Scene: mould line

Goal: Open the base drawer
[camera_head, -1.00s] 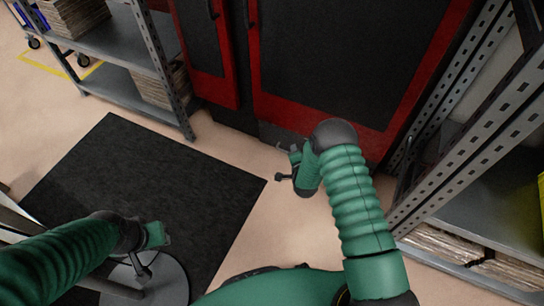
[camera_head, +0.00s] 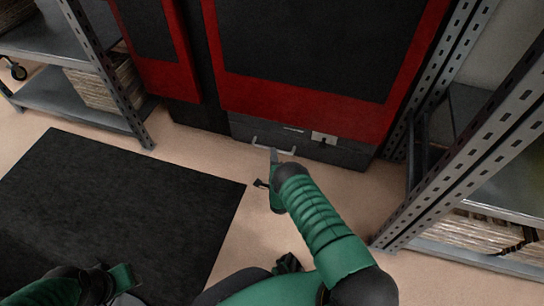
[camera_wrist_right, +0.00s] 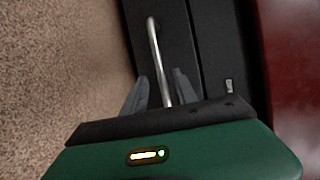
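The base drawer (camera_head: 345,155) is a dark grey front low under the red and black cabinet, and it looks shut. Its pale bar handle (camera_head: 288,152) is partly hidden by my right gripper (camera_head: 270,162). In the right wrist view, the handle (camera_wrist_right: 154,45) runs between the two fingers of my right gripper (camera_wrist_right: 161,78), which are apart on either side of it. I see no clear grip on the bar. My left gripper (camera_head: 124,276) is low at the left, away from the drawer; its fingers are not clear.
The red and black cabinet (camera_head: 300,95) stands above the drawer. A metal rack (camera_head: 455,135) stands close on the right, and a shelf unit (camera_head: 115,95) is on the left. A black mat (camera_head: 110,205) lies on the floor. Bare floor lies before the drawer.

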